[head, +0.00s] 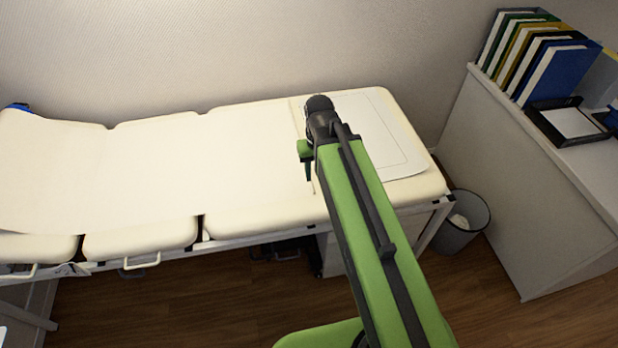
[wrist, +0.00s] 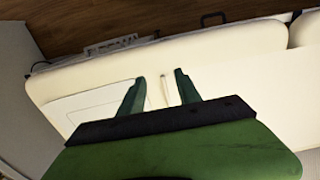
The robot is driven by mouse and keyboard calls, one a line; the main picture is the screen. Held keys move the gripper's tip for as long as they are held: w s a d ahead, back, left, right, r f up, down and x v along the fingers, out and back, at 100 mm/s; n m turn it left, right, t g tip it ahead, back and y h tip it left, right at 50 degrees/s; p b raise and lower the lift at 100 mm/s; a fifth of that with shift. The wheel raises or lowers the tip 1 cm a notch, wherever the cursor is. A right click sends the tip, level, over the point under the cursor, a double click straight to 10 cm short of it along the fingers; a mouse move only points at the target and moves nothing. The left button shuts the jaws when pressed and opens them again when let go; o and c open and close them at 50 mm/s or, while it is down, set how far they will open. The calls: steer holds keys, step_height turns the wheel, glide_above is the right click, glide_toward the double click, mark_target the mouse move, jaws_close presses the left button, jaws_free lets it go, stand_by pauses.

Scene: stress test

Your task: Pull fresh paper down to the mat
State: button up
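White paper (head: 170,170) covers the cream couch from its left end to about my gripper. The mat (head: 395,135), a pale sheet with a thin rounded outline, lies on the couch's right end; in the wrist view the mat (wrist: 92,104) is left of my fingers. My gripper (head: 308,172) is over the couch near the paper's right end, partly hidden by my arm. In the wrist view my gripper (wrist: 160,75) is open, its two green fingers apart. A short thin pale strip (wrist: 166,88) shows between them, apart from both; I cannot tell whether it joins the paper.
The couch (head: 265,220) stands against the wall. A waste bin (head: 462,222) stands on the floor by its right end. A white cabinet (head: 540,190) at right carries upright binders (head: 530,55) and a black tray (head: 570,122). Wooden floor in front is partly clear.

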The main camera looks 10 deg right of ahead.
steer(key=w, duration=1.2)
steer(key=f+b, duration=1.7)
steer(key=shift+s+d+f, duration=0.2)
steer(key=shift+s+f, duration=0.05)
steer(key=shift+s, duration=0.15)
steer(key=shift+r, duration=0.1)
jaws_close()
